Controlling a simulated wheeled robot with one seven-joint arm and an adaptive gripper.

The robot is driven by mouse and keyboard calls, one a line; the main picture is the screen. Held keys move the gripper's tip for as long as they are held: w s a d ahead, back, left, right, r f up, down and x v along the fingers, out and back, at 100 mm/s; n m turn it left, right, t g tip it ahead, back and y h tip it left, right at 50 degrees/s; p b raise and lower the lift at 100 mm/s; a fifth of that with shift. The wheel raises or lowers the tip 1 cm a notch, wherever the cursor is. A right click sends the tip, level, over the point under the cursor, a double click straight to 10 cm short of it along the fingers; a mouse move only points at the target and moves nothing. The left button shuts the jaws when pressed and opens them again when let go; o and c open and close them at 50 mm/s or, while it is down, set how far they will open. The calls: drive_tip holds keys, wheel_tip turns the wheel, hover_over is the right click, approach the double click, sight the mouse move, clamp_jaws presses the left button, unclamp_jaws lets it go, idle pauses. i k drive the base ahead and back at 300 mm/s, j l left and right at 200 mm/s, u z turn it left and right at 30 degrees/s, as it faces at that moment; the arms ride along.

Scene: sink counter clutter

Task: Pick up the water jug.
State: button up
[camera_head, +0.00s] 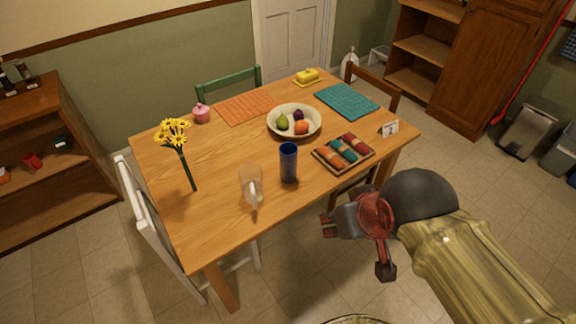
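The water jug (249,181) looks like a clear glass jug with a handle on its front side. It stands upright near the front edge of the wooden table (222,142). My gripper (354,246) is in front of the table's right part, to the right of the jug and clear of it. Two parts of the gripper show spread apart, and nothing is seen between them. I cannot tell for sure how its fingers stand.
A blue tumbler (288,163) stands close to the jug's right. A tray of coloured rolls (343,153), a fruit bowl (272,126) and yellow flowers (184,160) are also on the table. A white chair (150,222) stands at the left, and floor is free in front.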

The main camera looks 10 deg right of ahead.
sight(250, 174)
drive_tip(key=i+l+u, duration=0.5)
drive_tip(key=l, duration=0.15)
drive_tip(key=l+u, duration=0.3)
drive_tip(key=i+l, duration=0.05)
